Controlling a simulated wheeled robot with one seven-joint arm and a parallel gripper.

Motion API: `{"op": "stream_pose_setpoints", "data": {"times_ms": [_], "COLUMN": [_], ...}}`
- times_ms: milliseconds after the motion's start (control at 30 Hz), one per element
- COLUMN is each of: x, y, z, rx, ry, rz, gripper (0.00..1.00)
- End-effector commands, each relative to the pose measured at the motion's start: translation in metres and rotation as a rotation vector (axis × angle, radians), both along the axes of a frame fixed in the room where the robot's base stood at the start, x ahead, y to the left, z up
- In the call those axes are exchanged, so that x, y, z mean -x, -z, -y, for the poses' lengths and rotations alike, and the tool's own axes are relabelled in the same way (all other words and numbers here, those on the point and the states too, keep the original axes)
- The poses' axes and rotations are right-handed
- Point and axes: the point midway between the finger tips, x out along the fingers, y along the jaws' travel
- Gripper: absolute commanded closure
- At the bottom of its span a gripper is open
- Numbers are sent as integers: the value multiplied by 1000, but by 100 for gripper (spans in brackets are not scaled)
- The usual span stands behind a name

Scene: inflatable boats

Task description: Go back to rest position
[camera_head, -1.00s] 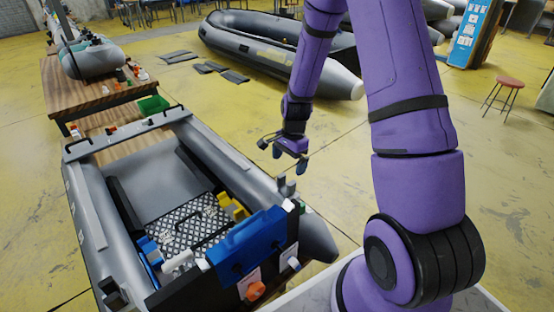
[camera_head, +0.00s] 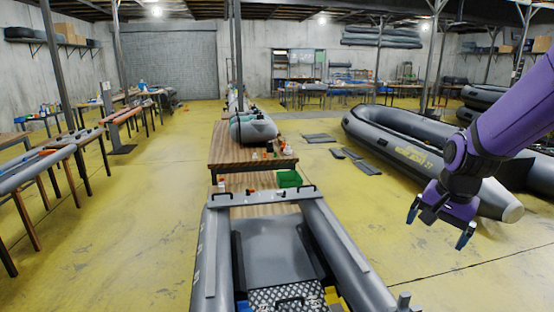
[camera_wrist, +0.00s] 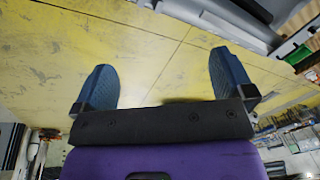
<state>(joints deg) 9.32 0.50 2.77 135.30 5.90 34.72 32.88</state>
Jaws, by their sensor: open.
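My gripper (camera_head: 440,224) hangs at the right of the head view, over the yellow floor to the right of the near grey boat (camera_head: 345,240). Its fingers are spread apart and nothing is between them. In the wrist view my gripper (camera_wrist: 165,88) shows two blue fingers wide apart, with only yellow floor between them. My purple arm comes in from the right edge of the head view.
The near boat holds a checkered metal plate (camera_head: 285,298). A wooden table (camera_head: 228,156) with a green bin (camera_head: 289,179) stands behind it. A large inflatable boat (camera_head: 405,140) lies behind my gripper. Long benches (camera_head: 45,165) line the left. Open floor lies between.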

Motion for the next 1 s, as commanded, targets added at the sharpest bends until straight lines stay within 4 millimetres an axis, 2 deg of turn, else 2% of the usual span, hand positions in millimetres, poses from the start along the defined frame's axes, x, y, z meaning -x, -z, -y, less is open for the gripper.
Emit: {"op": "stream_pose_setpoints", "data": {"times_ms": [33, 200, 500, 800, 1000], "x": [9, 41, 106, 170, 190], "y": [-15, -55, -108, -137, -142], "z": [-4, -14, -28, -35, -36], "rx": [13, 58, 147, 239, 272], "ry": [-40, -184, -431, -645, -714], "rz": [24, 81, 181, 265, 287], "gripper": [0, 0, 0, 0, 0]}}
